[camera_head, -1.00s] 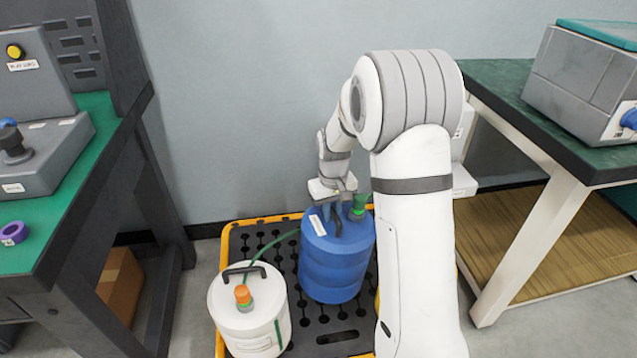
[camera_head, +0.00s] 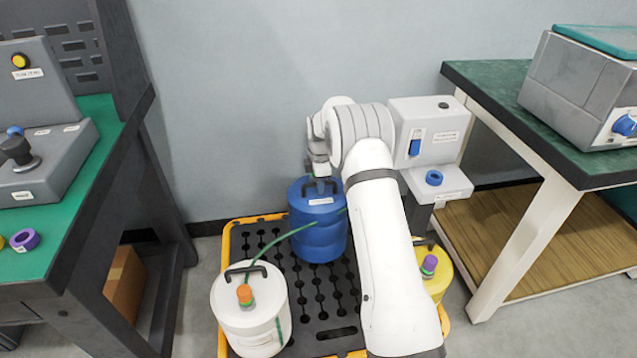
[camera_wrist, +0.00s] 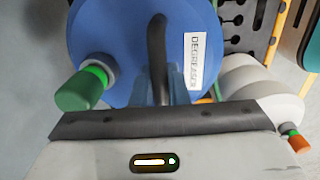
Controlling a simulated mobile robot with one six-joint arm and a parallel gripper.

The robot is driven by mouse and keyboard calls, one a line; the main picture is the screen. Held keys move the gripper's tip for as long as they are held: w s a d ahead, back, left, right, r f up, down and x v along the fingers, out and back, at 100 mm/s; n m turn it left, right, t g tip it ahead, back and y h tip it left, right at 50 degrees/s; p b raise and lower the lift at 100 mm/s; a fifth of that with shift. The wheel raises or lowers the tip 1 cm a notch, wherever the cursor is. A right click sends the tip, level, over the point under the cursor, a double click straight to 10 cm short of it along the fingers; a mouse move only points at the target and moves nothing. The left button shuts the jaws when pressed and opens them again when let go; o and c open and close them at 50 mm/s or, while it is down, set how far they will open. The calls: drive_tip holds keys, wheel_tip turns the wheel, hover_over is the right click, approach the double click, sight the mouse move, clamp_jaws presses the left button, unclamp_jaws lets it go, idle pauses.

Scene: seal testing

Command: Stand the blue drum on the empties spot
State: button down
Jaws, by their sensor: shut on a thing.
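The blue drum (camera_head: 318,232) is at the back of the black, yellow-rimmed pallet (camera_head: 228,268) in the head view. Whether its base touches the pallet or hangs above it, I cannot tell. My gripper (camera_head: 320,182) is over its top, shut on its dark carry handle. In the wrist view the drum's blue top (camera_wrist: 118,45) shows a white label, the handle between my fingers (camera_wrist: 162,88), and a green cap to the left. The drum looks about upright. I cannot make out a marked empties spot.
A white drum (camera_head: 250,310) with an orange cap stands front left; a green hose (camera_head: 278,242) runs from it towards the blue drum. A yellow drum (camera_head: 437,282) with a purple cap is partly behind my arm. Benches flank the pallet; a grey device (camera_head: 430,130) stands right.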

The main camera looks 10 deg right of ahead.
sight(320, 198)
drive_tip(key=shift+w+f, duration=0.15)
drive_tip(key=shift+f, duration=0.05)
drive_tip(key=shift+f+b, duration=1.55)
drive_tip(key=shift+f, duration=0.35)
drive_tip(key=shift+t+b, duration=0.6)
drive_tip(key=shift+b, duration=0.1)
drive_tip(key=shift+w+p, duration=0.2)
drive_tip(key=shift+p, duration=0.45)
idle(0.5)
drive_tip(key=shift+f, duration=0.15)
idle(0.3)
drive_tip(key=shift+f, duration=0.5)
drive_tip(key=shift+f+b, duration=0.4)
drive_tip(key=shift+f, duration=0.1)
idle(0.3)
drive_tip(key=c, duration=1.3)
unclamp_jaws()
